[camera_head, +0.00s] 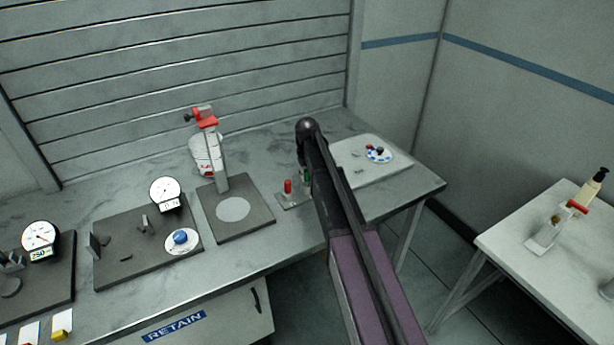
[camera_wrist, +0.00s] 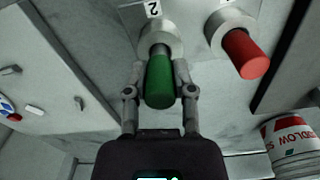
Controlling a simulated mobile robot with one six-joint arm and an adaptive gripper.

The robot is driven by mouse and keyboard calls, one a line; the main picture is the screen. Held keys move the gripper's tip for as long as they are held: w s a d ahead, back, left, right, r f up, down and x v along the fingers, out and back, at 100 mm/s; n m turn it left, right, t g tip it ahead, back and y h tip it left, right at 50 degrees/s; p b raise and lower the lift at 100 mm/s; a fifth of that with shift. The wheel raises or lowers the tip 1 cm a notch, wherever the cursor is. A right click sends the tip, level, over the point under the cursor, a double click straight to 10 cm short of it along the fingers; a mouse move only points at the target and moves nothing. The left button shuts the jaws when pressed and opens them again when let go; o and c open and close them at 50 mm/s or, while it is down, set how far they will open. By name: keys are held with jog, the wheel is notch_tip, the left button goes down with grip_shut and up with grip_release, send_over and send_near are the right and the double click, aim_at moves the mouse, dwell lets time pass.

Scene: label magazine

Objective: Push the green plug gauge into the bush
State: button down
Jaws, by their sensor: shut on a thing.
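The green plug gauge (camera_wrist: 159,88) is between the two fingers of my gripper (camera_wrist: 160,74) in the wrist view, and the gripper is shut on its handle. A short grey pin shows beyond the green handle and meets the round metal bush (camera_wrist: 174,36) beside a "2" mark. The pin looks in line with the bush mouth; how deep it sits I cannot tell. In the head view a sliver of the green gauge (camera_head: 307,177) shows beside my dark arm, which hides most of the gripper.
A red-handled gauge (camera_wrist: 245,54) stands in a neighbouring metal ring, close to my gripper; it also shows in the head view (camera_head: 288,186). A red-and-white tub (camera_wrist: 292,135) stands nearby. A stand with a red clamp (camera_head: 207,123) is left; a pale tray (camera_head: 395,170) is right.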

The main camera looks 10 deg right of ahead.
jog(key=shift+f+b, duration=0.9)
jog(key=shift+f, duration=0.05)
jog(key=shift+c, duration=1.9)
grip_release()
jog(key=shift+r, duration=0.15)
